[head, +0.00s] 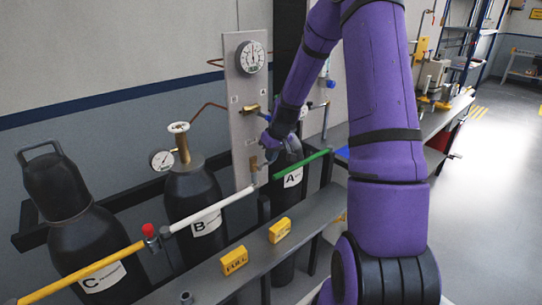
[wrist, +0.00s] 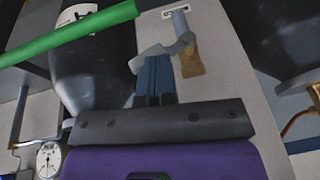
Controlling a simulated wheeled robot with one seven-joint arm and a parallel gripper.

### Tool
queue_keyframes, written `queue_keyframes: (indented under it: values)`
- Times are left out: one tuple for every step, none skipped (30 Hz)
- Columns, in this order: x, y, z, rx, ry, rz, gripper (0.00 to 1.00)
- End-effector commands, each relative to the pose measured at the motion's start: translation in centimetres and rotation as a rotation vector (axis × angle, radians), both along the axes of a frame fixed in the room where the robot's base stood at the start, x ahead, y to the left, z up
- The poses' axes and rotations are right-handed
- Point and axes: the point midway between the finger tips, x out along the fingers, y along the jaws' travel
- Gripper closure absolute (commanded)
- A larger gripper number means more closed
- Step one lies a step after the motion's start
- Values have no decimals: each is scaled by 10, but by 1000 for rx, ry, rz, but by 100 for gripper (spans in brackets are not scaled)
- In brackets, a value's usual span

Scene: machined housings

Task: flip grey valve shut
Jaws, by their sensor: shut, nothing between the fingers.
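A grey valve lever (wrist: 163,50) with a bent shape shows in the wrist view, beside a brass fitting (wrist: 190,62) on the pale panel. In the head view the brass fitting (head: 254,163) sits low on the upright panel (head: 246,75). My gripper (wrist: 155,82) is shut and empty, its two dark blue fingers side by side. The fingertips are right at the grey lever; I cannot tell whether they touch it. In the head view my gripper (head: 273,157) is in front of the panel's lower right, and hides part of it.
A green pipe (head: 305,164) runs close to my gripper; a white pipe (head: 212,210) and yellow pipe (head: 85,273) lie left. Cylinders B (head: 194,190) and C (head: 75,235) stand behind the rail. Yellow blocks (head: 234,261) sit on the grey ledge. Open floor lies right.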

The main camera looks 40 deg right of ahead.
Motion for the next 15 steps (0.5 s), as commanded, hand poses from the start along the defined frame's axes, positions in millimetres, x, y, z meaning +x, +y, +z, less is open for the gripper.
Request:
queue_keyframes:
  values:
    - [0,-3,-1,22,0,-6,100]
    - [0,-4,-2,35,1,-7,100]
    - [0,-4,-3,52,2,-5,100]
    - [-1,-5,-3,63,2,-6,100]
    - [0,-5,-4,73,3,-4,100]
    - [0,-4,-4,68,2,-1,100]
    - [0,-5,-4,67,2,0,100]
    - [0,-5,-5,67,2,0,100]
    - [0,-6,-5,66,2,-1,100]
    - [0,-6,-6,66,3,-2,100]
    - [0,-7,-7,66,3,-2,100]
    - [0,-8,-8,66,3,-2,100]
    - [0,-9,-8,66,3,-2,100]
    - [0,-10,-9,67,3,-2,100]
    - [0,-10,-10,67,3,-2,100]
